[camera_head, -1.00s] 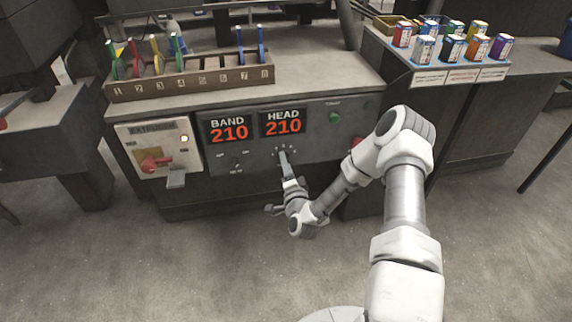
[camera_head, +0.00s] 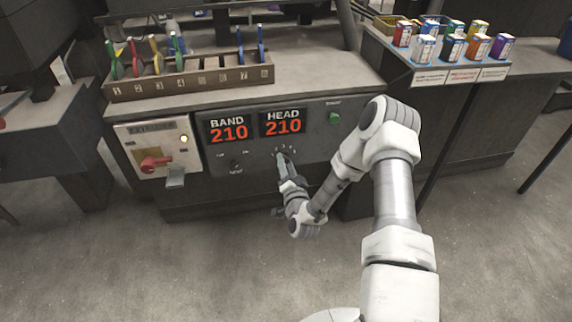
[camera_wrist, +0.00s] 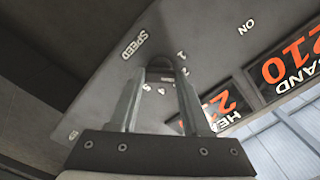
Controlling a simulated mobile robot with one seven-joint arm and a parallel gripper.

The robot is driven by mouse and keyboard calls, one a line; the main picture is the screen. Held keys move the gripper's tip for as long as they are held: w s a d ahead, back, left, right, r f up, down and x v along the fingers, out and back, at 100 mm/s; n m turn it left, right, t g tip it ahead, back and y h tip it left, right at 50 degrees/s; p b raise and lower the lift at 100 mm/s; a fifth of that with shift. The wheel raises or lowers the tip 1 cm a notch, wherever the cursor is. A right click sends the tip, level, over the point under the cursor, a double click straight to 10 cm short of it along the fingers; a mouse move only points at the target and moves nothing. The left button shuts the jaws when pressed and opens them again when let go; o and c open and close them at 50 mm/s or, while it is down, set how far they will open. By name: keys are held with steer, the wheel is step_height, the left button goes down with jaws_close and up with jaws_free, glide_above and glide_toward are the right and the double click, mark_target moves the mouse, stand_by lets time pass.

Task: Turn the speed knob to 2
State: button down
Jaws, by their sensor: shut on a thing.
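The speed knob (camera_wrist: 160,66) is a small dark knob on the grey control panel. In the wrist view it sits between the fingertips of my gripper (camera_wrist: 160,72), beside the printed word SPEED and a ring of numbers. My gripper (camera_head: 281,158) is shut on the knob, seen in the head view at the panel below the HEAD display. The fingers hide part of the knob and dial, so I cannot tell which number it points to.
The BAND display (camera_head: 229,128) and HEAD display (camera_head: 283,122) both read 210. A second dark knob (camera_head: 236,165) is left of my gripper.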

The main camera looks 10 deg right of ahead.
steer(key=shift+r, duration=0.1)
steer(key=shift+c, duration=1.8)
jaws_free()
steer(key=s+b, duration=0.5)
steer(key=s, duration=1.2)
steer(key=shift+s, duration=0.2)
